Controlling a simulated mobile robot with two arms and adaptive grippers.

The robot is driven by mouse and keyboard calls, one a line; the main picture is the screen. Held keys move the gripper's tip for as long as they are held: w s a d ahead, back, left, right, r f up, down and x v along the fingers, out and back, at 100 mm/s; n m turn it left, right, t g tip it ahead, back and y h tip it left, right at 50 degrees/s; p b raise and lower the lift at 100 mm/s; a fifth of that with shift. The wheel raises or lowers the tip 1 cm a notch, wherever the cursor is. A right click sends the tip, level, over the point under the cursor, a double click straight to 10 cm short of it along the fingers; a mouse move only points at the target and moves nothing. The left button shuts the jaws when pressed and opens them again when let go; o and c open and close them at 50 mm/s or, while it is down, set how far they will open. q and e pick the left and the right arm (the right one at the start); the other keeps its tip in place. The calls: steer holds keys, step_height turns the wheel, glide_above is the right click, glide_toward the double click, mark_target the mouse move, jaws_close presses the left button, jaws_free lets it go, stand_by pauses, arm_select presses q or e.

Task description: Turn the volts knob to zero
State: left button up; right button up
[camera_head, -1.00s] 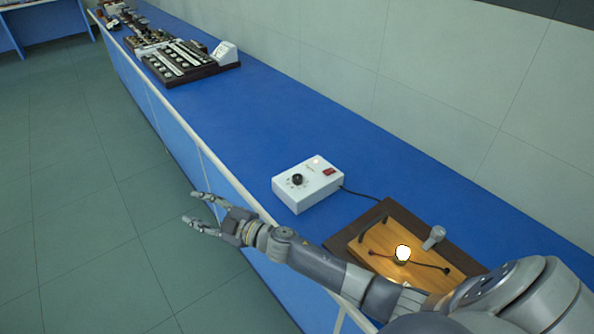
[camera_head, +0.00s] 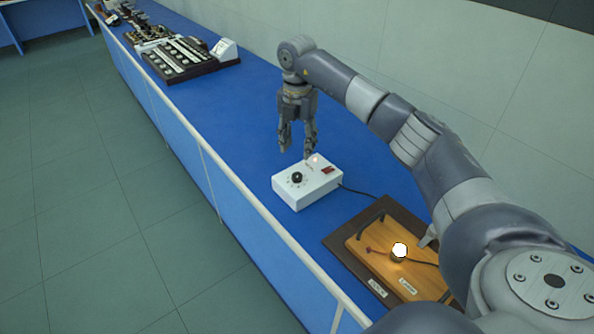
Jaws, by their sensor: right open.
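The white power supply box (camera_head: 310,187) sits on the blue bench, with a round black knob (camera_head: 297,177) on its top face. A red switch (camera_head: 327,170) and a small pale light are also on the top. The knob's setting is too small to read. My right gripper (camera_head: 296,151) points down, open and empty, behind the box's far edge, with its fingertips close to the light. I cannot tell whether it touches the box. The knob is in plain view, nearer the bench front than the fingers. My left gripper is not in view.
A wooden board with a lit bulb (camera_head: 399,251) stands to the right on a dark base (camera_head: 346,259), with a cable from the box. Trays of parts (camera_head: 180,62) stand far left. The blue bench (camera_head: 222,120) between is clear. A pale rail edges its front.

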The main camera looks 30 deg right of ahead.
mark_target(297, 175)
step_height(297, 175, down, 10)
steer(key=shift+a+f+p, duration=0.1)
steer(key=shift+f+p, duration=0.1)
steer(key=shift+p, duration=1)
jaws_close()
